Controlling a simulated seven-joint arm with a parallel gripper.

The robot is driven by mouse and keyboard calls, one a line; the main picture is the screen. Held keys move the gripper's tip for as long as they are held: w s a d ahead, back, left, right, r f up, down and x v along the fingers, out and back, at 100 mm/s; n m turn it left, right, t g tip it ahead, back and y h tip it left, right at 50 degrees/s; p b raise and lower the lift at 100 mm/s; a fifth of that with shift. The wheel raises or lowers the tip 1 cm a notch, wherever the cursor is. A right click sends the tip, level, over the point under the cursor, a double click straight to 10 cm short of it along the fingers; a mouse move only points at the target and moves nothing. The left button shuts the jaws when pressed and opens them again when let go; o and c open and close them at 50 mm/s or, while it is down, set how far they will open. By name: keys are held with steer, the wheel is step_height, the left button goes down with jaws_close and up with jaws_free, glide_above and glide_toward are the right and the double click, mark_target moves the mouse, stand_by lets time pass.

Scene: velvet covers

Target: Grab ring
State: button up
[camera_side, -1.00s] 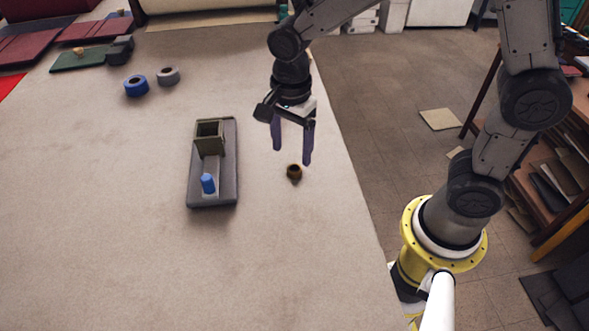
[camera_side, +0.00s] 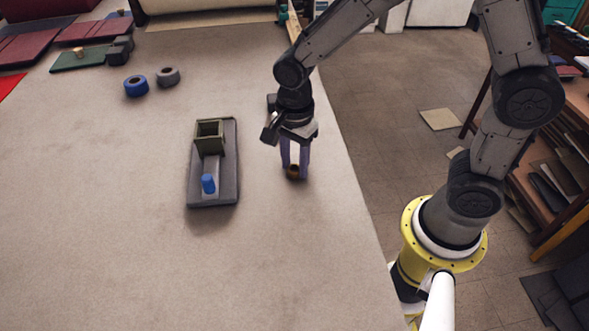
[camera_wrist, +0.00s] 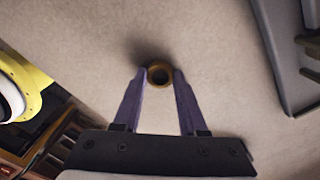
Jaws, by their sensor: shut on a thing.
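The ring (camera_side: 293,172) is small, brown and round with a dark hole. It is at table level, right of the grey board. My gripper (camera_side: 294,170) points down at it, with one purple finger on each side. In the wrist view the ring (camera_wrist: 159,74) sits between the two fingertips (camera_wrist: 159,78), which press on its outer sides; its opening faces the camera. My gripper is shut on the ring. I cannot tell whether the ring is lifted off the table.
A grey board (camera_side: 226,185) with a square open box (camera_side: 209,134) and a blue peg (camera_side: 208,183) lies to the left. Blue tape (camera_side: 136,86) and grey tape (camera_side: 168,76) lie farther back. The table's right edge is close to my gripper. The front left is clear.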

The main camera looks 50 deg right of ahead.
jaws_close()
steer(key=shift+r, duration=0.1)
